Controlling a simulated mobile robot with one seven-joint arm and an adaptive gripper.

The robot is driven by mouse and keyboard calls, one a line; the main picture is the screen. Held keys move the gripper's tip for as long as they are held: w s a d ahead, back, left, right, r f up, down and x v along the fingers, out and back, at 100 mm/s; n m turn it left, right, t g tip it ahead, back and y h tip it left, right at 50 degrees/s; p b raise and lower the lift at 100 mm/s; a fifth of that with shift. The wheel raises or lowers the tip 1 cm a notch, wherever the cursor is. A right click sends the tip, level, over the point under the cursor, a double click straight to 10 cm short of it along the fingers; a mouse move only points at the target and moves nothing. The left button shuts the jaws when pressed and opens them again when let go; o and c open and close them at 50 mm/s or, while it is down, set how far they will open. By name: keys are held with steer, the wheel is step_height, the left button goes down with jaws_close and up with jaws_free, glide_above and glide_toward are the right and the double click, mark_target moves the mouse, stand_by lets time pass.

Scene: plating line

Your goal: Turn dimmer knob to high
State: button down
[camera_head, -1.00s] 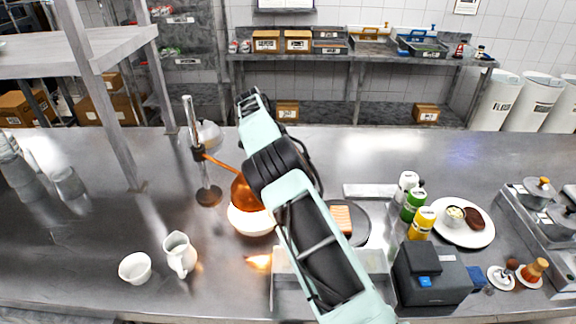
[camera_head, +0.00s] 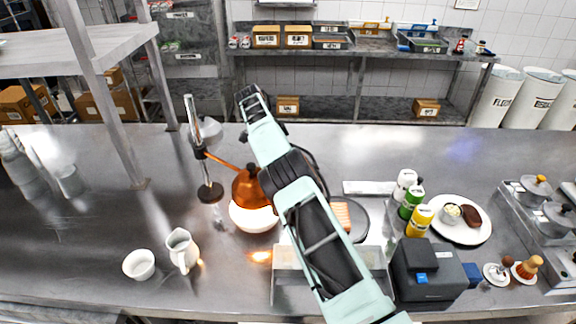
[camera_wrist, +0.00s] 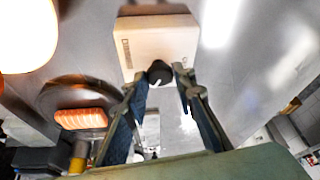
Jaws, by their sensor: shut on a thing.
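The dimmer is a pale box (camera_wrist: 158,42) at the top middle of the wrist view. Its dark round knob (camera_wrist: 160,71) with a white pointer mark sticks out of the side facing me. My gripper (camera_wrist: 161,80) has its two fingertips on either side of the knob, shut on it. The knob's scale is too small to read. In the head view my arm hides the dimmer, the knob and my gripper. A lamp with a copper shade (camera_head: 247,187) hangs from a stand (camera_head: 204,165); its glow shows at the wrist view's upper left.
A round dark plate with a salmon-coloured block (camera_wrist: 80,119) lies left of my gripper in the wrist view. A white jug (camera_head: 182,250) and cup (camera_head: 139,265) stand left. Bottles (camera_head: 420,220), a dark printer (camera_head: 428,272) and a white plate (camera_head: 468,233) stand right.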

steer(key=shift+f, duration=0.1)
steer(key=c, duration=1.6)
jaws_free()
steer(key=shift+s+n+t+b, duration=0.1)
steer(key=shift+n+t+b, duration=0.2)
steer(key=shift+n+b, duration=0.55)
